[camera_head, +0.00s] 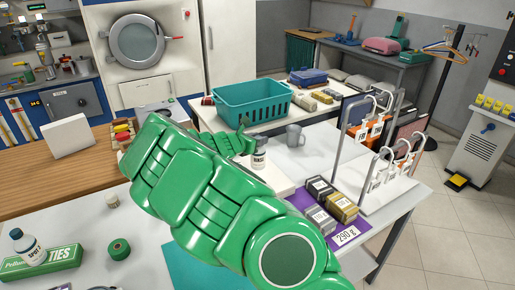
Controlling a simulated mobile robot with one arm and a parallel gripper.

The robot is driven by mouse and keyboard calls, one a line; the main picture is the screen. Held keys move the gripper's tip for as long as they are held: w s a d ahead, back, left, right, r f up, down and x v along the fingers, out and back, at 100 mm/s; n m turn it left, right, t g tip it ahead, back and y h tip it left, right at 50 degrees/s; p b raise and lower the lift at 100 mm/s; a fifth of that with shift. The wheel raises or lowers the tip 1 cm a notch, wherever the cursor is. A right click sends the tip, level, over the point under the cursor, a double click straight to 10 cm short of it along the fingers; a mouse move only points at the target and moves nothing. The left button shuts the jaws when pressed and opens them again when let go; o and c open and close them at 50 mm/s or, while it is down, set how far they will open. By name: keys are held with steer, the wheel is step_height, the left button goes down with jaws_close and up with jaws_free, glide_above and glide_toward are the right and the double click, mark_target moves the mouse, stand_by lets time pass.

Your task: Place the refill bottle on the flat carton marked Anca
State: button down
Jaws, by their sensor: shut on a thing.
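My gripper (243,143) is at the far end of my green arm, near the middle of the view and partly hidden by the arm. It is shut on a small white bottle with a dark top (259,159), which I take for the refill bottle. The bottle is upright and has a dark label. A flat white surface (281,185) shows just below it, partly behind my arm; I cannot tell whether the bottle touches it. I cannot read the name Anca on any carton.
A teal basket (252,116) and a grey mug (295,136) stand behind the bottle. Small labelled boxes (319,218) sit on a purple mat (299,199) to the right, beside a rack with tags (377,170). A spot bottle (27,247) and green carton (62,260) are front left.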

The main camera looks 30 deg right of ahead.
steer(key=shift+w+d+f, duration=0.35)
steer(key=shift+w+f, duration=0.25)
steer(key=shift+f, duration=1.75)
steer(key=c, duration=0.8)
jaws_free()
steer(key=shift+f, duration=0.1)
steer(key=shift+o, duration=0.2)
steer(key=shift+a+r, duration=0.25)
steer(key=shift+a, duration=0.3)
steer(key=v, duration=1.1)
steer(key=shift+s+d, duration=0.1)
